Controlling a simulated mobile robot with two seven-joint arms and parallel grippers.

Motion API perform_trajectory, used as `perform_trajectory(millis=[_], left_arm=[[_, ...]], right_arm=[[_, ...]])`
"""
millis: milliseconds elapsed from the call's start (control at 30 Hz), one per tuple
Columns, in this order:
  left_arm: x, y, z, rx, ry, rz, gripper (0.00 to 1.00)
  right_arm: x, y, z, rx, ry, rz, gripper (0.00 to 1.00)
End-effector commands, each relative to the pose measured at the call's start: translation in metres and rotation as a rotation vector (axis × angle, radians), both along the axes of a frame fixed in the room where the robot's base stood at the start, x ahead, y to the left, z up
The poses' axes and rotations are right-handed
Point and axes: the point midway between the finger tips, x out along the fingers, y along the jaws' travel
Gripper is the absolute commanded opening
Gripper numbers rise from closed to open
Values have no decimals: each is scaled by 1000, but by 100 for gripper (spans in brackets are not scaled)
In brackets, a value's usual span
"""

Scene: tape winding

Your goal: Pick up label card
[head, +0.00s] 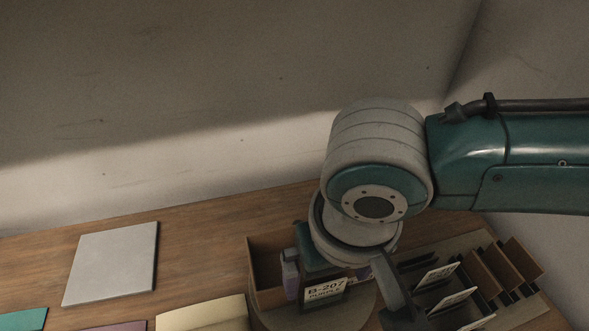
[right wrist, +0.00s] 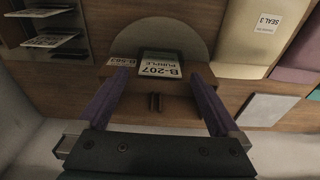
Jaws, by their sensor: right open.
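A label card (head: 325,291) reading B-207 PURPLE stands below my right gripper (head: 322,268) in the head view, in front of a small brown box. In the right wrist view the same card (right wrist: 158,68) is pale with dark print and a dark edge. It lies between the fingertips of my right gripper (right wrist: 158,78), which is open with purple fingers spread on either side. I cannot tell whether either finger touches the card. A second card (right wrist: 122,62) lies just left of it, partly covered by a finger. My left gripper is not in view.
The brown box (head: 263,262) stands by a round grey disc (head: 268,317). A slotted rack (head: 480,272) with several label cards is at the right. A grey square plate (head: 112,262) and coloured sheets lie at the left. Wood between plate and box is clear.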

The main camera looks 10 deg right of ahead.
Motion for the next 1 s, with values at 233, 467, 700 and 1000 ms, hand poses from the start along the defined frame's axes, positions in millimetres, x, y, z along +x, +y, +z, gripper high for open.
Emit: perform_trajectory(millis=[233, 467, 700, 1000], left_arm=[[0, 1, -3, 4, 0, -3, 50], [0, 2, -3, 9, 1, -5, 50], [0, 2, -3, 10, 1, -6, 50], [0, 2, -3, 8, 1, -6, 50]], right_arm=[[1, 0, -11, 1, 0, 1, 100], [1, 0, -11, 1, 0, 1, 84], [1, 0, -11, 0, 0, 1, 57], [1, 0, -11, 0, 0, 1, 24]])
